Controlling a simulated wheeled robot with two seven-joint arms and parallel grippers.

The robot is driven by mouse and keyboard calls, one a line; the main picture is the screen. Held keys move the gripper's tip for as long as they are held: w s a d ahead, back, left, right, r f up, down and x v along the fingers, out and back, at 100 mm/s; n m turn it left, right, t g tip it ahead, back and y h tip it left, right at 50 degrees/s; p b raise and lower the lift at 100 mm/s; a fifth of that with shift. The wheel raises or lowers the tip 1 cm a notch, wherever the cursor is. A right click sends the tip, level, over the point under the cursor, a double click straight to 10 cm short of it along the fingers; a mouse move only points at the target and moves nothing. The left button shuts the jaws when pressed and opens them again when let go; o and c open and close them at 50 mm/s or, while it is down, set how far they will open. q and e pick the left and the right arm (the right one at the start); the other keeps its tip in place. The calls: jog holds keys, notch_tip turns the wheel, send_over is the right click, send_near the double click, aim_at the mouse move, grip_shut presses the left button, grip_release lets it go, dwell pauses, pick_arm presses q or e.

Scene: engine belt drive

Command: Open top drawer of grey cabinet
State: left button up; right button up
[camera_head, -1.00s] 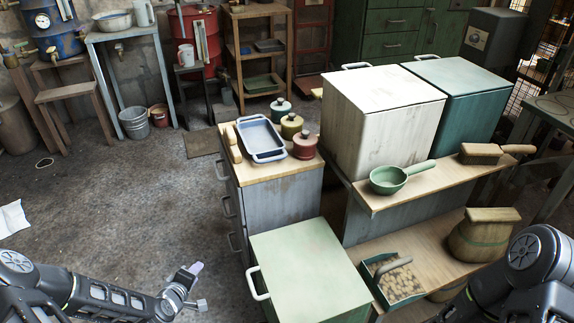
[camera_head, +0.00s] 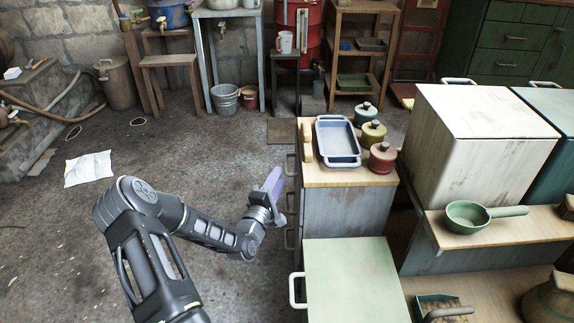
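The grey cabinet (camera_head: 348,215) stands right of the middle under a wooden top. Its drawer fronts face left and are seen almost edge-on, with the top drawer handle (camera_head: 290,164) and other handles below it sticking out. No drawer is visibly pulled out. My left gripper (camera_head: 273,182), with purple fingers, is beside the drawer side, close to the handles and partly overlapping them in the picture. Whether it touches a handle cannot be told, nor whether its fingers are apart. My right gripper is out of view.
A blue-grey tray (camera_head: 338,141) and several lidded pots, including a red one (camera_head: 382,158), sit on the cabinet top. A pale green box (camera_head: 352,280) stands in front of the cabinet. The floor left of the cabinet is mostly clear, with a white paper (camera_head: 88,169).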

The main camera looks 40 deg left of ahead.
aim_at(286, 163)
pick_arm(q)
jog(key=b+x, duration=0.1)
jog(key=x, duration=0.6)
jog(key=shift+w, duration=0.15)
jog(key=shift+c, duration=0.4)
grip_shut()
dwell(0.9)
